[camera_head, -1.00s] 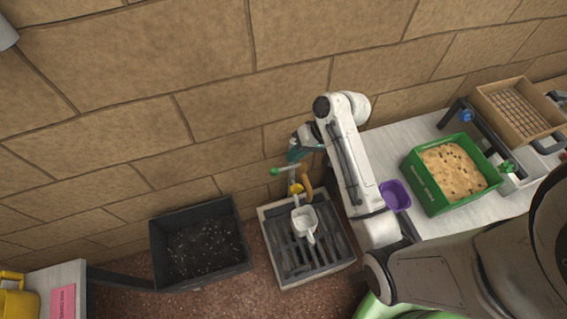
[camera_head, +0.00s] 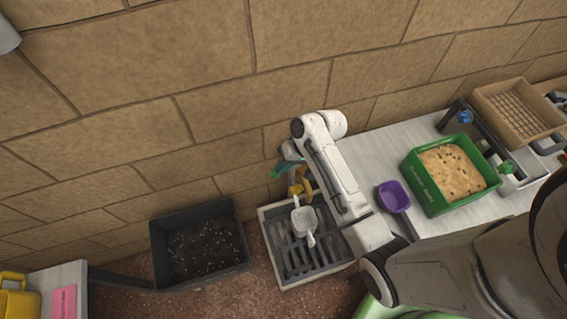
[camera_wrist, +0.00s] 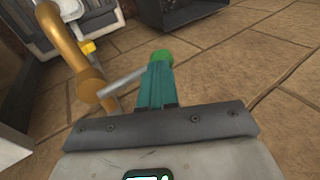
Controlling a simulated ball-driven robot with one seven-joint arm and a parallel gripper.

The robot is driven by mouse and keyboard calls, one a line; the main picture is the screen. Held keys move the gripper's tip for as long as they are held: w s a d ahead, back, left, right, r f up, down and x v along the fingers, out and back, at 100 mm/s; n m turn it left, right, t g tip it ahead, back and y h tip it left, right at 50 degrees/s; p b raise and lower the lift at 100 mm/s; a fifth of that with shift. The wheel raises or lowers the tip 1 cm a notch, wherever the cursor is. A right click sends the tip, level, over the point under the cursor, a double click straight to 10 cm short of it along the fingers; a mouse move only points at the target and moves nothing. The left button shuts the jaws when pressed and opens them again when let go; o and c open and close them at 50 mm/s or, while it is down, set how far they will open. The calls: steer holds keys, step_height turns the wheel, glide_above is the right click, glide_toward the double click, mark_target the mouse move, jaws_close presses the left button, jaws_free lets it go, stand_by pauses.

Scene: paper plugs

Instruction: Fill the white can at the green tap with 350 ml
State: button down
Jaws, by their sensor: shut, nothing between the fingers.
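The white can (camera_head: 304,222) stands on the slatted grate of the grey basin (camera_head: 270,262), below the brass tap (camera_head: 305,186). The tap has a lever with a green knob (camera_wrist: 161,57); in the wrist view the brass pipe (camera_wrist: 72,48) and the grey lever rod (camera_wrist: 122,83) show at the left. My gripper (camera_head: 281,168) is at the tap's lever, to the upper left of the can. Its teal fingers (camera_wrist: 156,85) are shut with nothing between them, and their tips are close to the green knob. Whether they touch it, I cannot tell. The water level in the can is not visible.
A black bin (camera_head: 165,268) of dark soil stands left of the basin. On the bench at the right are a purple cup (camera_head: 394,196), a green crate (camera_head: 424,188) and a wooden tray (camera_head: 548,122). A yellow can (camera_head: 18,302) stands at the lower left.

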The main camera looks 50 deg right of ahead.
steer(key=f+h, duration=0.1)
steer(key=g+h+p, duration=0.1)
steer(key=a+f+g+h+p, duration=0.1)
steer(key=shift+w+f, duration=0.25)
steer(key=shift+f, duration=0.15)
steer(key=shift+s+a+f, duration=0.1)
steer(key=shift+s+f, duration=0.1)
stand_by(4.6)
steer(key=w+p+v, duration=0.1)
steer(key=p+v, duration=0.3)
steer(key=v, duration=1)
steer(key=shift+a+r, duration=0.3)
steer(key=shift+r, duration=0.1)
